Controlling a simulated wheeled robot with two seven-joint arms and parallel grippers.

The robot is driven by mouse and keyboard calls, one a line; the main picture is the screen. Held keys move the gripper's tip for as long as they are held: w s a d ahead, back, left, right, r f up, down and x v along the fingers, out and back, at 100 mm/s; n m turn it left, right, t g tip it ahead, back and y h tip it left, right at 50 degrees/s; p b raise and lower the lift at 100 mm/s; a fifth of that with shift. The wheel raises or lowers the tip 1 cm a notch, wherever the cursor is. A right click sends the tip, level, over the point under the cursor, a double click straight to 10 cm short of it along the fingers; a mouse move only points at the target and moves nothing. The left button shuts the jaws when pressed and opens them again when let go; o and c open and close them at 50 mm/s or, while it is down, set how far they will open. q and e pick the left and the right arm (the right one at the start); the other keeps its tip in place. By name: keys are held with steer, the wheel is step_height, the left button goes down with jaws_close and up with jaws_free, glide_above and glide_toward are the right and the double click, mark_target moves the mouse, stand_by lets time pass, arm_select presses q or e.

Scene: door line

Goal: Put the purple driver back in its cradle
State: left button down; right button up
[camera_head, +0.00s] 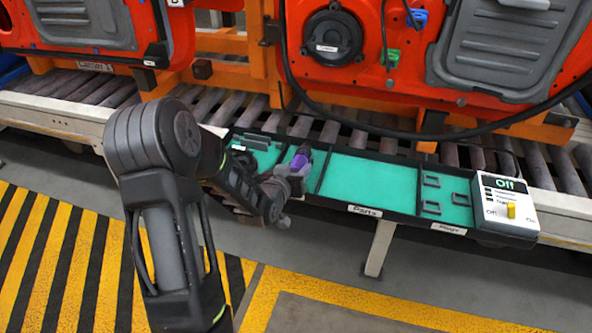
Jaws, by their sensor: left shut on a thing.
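The purple driver (299,161) is over the second compartment from the left of the tray (386,213). My left gripper (291,172) is shut on it. The gripper and wrist hide the driver's lower part, so I cannot tell whether it touches the tray. Dark holder pieces (257,140) stand in the leftmost turquoise compartment. I cannot make out the driver's cradle clearly behind my arm. My right gripper is not in view.
The "Parts" compartment (368,185) looks empty. Small dark brackets (431,181) sit in the "Plugs" compartment. A control box (507,205) reading "Off" stands at the right end. A black cable (395,132) and orange-red doors (400,70) are behind the tray.

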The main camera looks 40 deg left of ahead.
arm_select(q)
steer(key=shift+s+d+f, duration=0.25)
steer(key=shift+d+f, duration=0.05)
steer(key=shift+f, duration=0.35)
steer(key=c, duration=0.8)
jaws_free()
steer(key=shift+o, duration=0.3)
steer(key=shift+a, duration=0.1)
steer(key=shift+s+a+f, duration=0.1)
steer(key=shift+f+g, duration=0.1)
steer(key=shift+g, duration=0.2)
steer(key=shift+s+r, duration=0.25)
steer(key=shift+s, duration=0.35)
steer(key=r+v, duration=0.1)
steer(key=v, duration=0.5)
steer(key=shift+d+r, duration=0.2)
steer(key=shift+d, duration=0.1)
